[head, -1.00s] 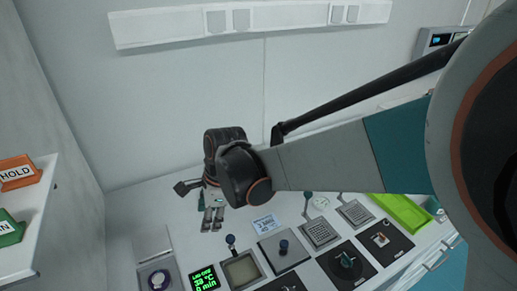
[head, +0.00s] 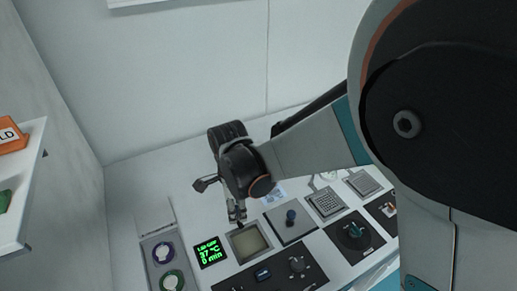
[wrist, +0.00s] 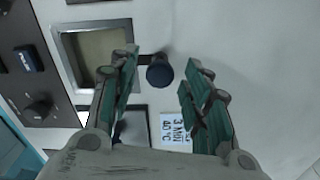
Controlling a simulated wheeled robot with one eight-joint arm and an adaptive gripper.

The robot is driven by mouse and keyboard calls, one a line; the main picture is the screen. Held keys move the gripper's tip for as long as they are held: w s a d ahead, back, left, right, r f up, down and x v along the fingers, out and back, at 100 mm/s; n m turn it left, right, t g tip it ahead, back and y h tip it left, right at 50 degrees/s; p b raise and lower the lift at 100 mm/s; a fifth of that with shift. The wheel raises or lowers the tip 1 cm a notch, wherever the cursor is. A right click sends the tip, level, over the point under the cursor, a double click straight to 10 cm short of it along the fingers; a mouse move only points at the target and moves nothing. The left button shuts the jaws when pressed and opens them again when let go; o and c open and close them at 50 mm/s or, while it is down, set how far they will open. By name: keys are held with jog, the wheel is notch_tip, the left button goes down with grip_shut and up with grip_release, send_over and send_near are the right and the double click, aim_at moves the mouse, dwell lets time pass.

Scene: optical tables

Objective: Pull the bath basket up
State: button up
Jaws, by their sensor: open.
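The bath (head: 248,241) is a square, beige-filled basin with a grey rim, set in the white bench in the head view. In the wrist view the bath (wrist: 66,50) is at the upper left. A dark, round basket knob (wrist: 159,72) stands on a short arm at the bath's edge. My gripper (wrist: 162,82) is open and points down, a finger on each side of the knob, with no clear contact. In the head view my gripper (head: 237,212) is just behind the bath and hides the knob. The basket itself cannot be made out.
A green display (head: 209,252) reads 37 °C and 0 min, left of the bath. A dark control panel (head: 272,276) lies in front. A label card (wrist: 175,130) lies nearby. A shelf (head: 22,190) is at left.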

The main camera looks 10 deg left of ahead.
jog(key=shift+f, duration=1.05)
grip_shut()
notch_tip(320, 180, up, 7)
jog(key=p, duration=0.3)
jog(key=shift+f, duration=0.2)
jog(key=shift+w+a, duration=0.1)
grip_release()
